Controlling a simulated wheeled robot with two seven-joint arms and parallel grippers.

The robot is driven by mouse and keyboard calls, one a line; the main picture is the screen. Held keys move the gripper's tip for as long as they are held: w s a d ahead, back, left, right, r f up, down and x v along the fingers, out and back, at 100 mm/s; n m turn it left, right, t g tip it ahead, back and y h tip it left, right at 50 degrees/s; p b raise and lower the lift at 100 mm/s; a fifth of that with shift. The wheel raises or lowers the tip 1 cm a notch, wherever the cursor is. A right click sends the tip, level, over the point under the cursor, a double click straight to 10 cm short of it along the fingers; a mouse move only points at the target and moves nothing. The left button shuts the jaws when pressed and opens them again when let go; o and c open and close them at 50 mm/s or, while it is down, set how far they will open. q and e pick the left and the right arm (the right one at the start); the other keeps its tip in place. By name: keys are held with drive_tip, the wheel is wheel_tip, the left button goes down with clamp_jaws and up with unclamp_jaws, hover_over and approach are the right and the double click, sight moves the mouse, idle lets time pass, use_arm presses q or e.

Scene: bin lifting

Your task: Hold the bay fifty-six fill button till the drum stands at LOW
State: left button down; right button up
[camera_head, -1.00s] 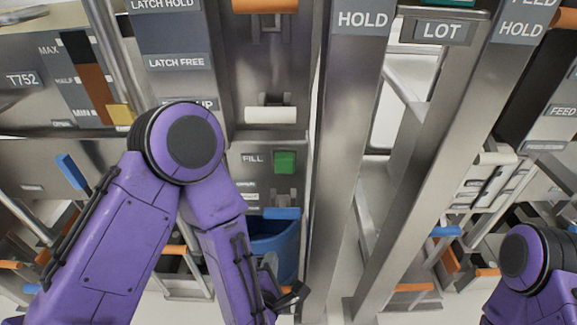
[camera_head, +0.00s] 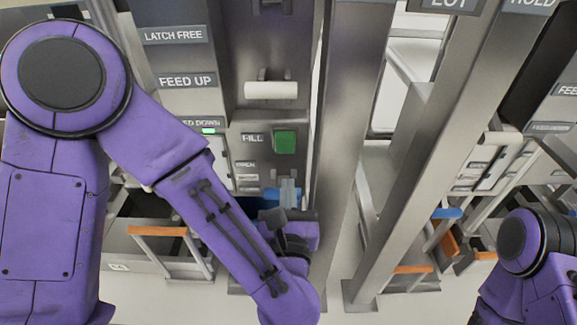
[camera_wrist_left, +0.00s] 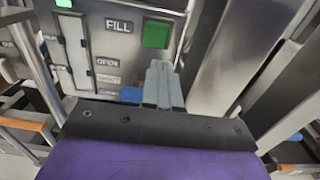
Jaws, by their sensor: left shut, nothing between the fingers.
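The green FILL button (camera_head: 285,142) sits on a grey panel, right of its FILL label. The wrist view shows the button (camera_wrist_left: 155,33) just beyond my finger ends. My left gripper (camera_head: 290,186) is shut and empty, its grey fingers together just below the button. In the wrist view a gap shows between the fingers (camera_wrist_left: 160,68) and the button; I see no contact. No bay number is readable. No drum level or LOW mark is in sight now. My right gripper is out of view; only part of my right arm shows at the lower right.
A white handle (camera_head: 271,90) projects above the FILL panel. A small green light (camera_head: 208,130) is lit to its left. Steel posts (camera_head: 345,150) stand close on the right. Orange-handled drawers (camera_head: 157,231) lie below left. A blue part is mostly hidden behind my left wrist.

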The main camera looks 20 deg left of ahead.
sight(287, 143)
use_arm(q)
drive_tip(key=b+x, duration=0.1)
drive_tip(key=x, duration=0.8)
drive_tip(key=shift+w+a, duration=0.15)
drive_tip(key=shift+w, duration=0.4)
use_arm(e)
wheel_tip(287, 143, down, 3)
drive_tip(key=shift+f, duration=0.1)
use_arm(q)
drive_tip(key=shift+w+a+b, duration=0.25)
drive_tip(key=shift+w+b, duration=0.1)
drive_tip(key=shift+w, duration=0.2)
drive_tip(key=shift+w+a+r, duration=0.15)
drive_tip(key=shift+w, duration=0.15)
drive_tip(key=shift+s+r, duration=0.1)
drive_tip(key=shift+r, duration=0.1)
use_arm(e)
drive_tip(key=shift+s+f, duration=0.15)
use_arm(q)
drive_tip(key=shift+r, duration=0.1)
